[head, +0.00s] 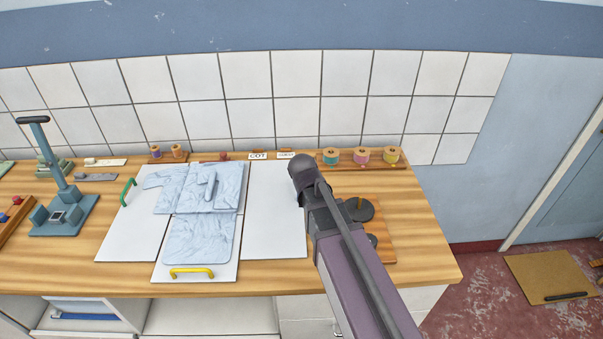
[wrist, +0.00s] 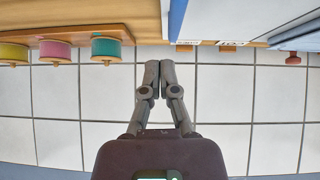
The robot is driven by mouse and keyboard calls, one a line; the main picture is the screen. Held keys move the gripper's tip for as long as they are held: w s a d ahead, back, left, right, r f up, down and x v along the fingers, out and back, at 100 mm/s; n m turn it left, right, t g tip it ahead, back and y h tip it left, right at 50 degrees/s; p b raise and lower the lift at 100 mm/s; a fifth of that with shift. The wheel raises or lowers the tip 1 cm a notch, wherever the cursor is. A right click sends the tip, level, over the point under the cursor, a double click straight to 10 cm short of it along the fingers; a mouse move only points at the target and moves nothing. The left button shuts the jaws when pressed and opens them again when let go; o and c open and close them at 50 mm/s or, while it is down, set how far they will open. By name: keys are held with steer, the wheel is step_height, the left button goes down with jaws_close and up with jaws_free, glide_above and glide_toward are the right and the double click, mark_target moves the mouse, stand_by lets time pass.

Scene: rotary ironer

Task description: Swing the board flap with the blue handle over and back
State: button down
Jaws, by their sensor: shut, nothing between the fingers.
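The folding board has a left flap (head: 135,222) with a green handle (head: 128,192), a front flap with a yellow handle (head: 192,271), and a bare white right flap (head: 275,225) lying flat. No blue handle shows in the head view, where my arm covers the right flap's outer edge. In the wrist view a blue strip (wrist: 177,18) shows at the board's near edge; I cannot tell if it is the handle. A marbled pale cloth (head: 205,235) lies on the middle, partly over the left flap. My gripper (wrist: 152,64) is shut and empty, apart from the strip.
A spool rack (head: 360,166) stands at the back right against the tiled wall. A wooden plate with dark discs (head: 360,209) lies right of the board, partly behind my arm. A blue-grey press (head: 62,200) stands on the left. Small labels (head: 258,156) stand behind the board.

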steer(key=d+p+v, duration=0.1)
steer(key=p+v, duration=0.6)
steer(key=v, duration=0.3)
steer(key=shift+d+r, duration=0.4)
steer(key=shift+r, duration=0.15)
steer(key=shift+d, duration=0.1)
steer(key=s+d+f+g, duration=0.2)
steer(key=s+d+g, duration=0.2)
steer(key=s+d, duration=0.1)
steer(key=s+d+f+g, duration=0.3)
steer(key=s+d+g, duration=0.2)
steer(key=s, duration=0.3)
steer(key=shift+f, duration=0.3)
steer(key=shift+s, duration=0.1)
